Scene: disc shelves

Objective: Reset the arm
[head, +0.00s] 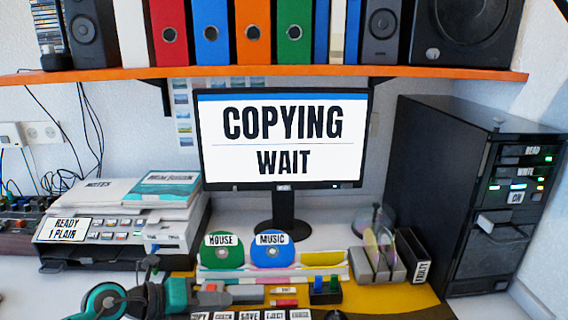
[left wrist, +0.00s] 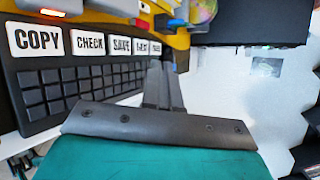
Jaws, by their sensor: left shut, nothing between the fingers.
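My left gripper (head: 226,298) reaches in from the lower left of the head view, low over the front of the desk beside the labelled keys. Its teal and dark body lies to the left of the fingers. In the left wrist view the two dark fingers (left wrist: 163,85) are together with nothing between them. They extend from the dark plate and teal palm, beside the keyboard (left wrist: 75,85) with its row of white keys reading COPY, CHECK, SAVE and more. My right gripper is not in view.
The monitor (head: 282,139) reads COPYING WAIT. A black tower (head: 430,150) with green lights stands right. Green HOUSE (head: 222,253) and blue MUSIC (head: 272,252) discs stand in a rack. A printer (head: 125,225) is left. An orange shelf (head: 270,71) spans above.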

